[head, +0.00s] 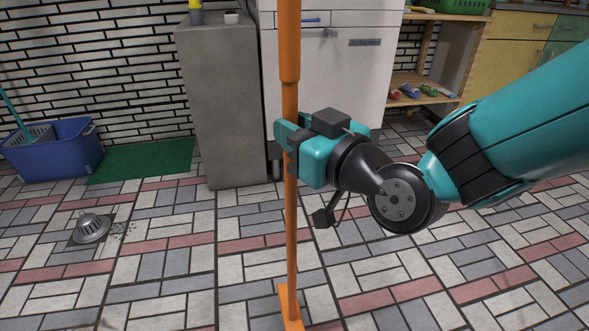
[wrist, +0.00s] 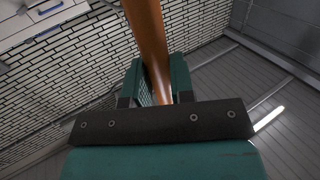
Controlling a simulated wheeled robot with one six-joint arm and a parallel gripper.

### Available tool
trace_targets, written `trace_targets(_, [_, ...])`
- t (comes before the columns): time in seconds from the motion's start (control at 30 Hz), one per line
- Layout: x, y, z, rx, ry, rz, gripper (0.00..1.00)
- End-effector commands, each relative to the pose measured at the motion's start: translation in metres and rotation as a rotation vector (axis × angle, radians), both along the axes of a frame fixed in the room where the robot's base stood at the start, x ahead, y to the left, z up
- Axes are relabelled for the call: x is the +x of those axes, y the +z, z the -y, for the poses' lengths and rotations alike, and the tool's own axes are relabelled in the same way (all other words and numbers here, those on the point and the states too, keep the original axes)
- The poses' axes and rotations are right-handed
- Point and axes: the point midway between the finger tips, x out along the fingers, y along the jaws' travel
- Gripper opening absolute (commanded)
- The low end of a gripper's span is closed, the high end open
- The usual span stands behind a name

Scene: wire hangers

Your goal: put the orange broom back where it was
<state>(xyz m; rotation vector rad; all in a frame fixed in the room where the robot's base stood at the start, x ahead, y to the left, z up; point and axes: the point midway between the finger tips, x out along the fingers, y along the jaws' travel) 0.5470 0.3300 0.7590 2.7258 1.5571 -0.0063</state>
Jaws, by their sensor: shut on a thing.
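The orange broom (head: 291,215) stands nearly upright in the head view, its handle running out of the top of the picture and its orange head (head: 290,309) low at the bottom edge. My gripper (head: 287,145) is shut around the handle, below a thicker sleeve on it. In the wrist view the orange handle (wrist: 150,40) passes between the two teal fingers (wrist: 156,85). I cannot tell whether the broom head touches the floor. No hanger or holder for the broom is clear in these frames.
A grey pedestal (head: 222,105) and a white cabinet (head: 345,75) stand behind the broom. A blue bucket (head: 50,150) and a green mat (head: 142,160) are at the left. A metal floor drain (head: 91,228) sits front left. A wooden shelf (head: 425,82) is back right. The tiled floor between is mostly clear.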

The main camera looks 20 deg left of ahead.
Motion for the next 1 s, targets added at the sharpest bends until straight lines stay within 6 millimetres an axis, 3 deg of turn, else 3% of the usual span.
trace_targets(0.17, [0.000,-0.009,0.000,0.004,0.000,0.003,0.00])
trace_targets(0.4, [0.000,-0.045,0.000,0.003,0.000,0.001,0.00])
trace_targets(0.83, [0.000,-0.049,-0.001,0.004,0.000,0.003,0.00])
trace_targets(0.87, [0.000,-0.050,0.000,0.001,0.001,0.001,0.25])
trace_targets(0.97, [0.000,-0.049,0.000,0.000,0.001,0.000,0.48])
trace_targets(1.0, [0.000,-0.049,0.000,0.000,0.001,0.000,0.48])
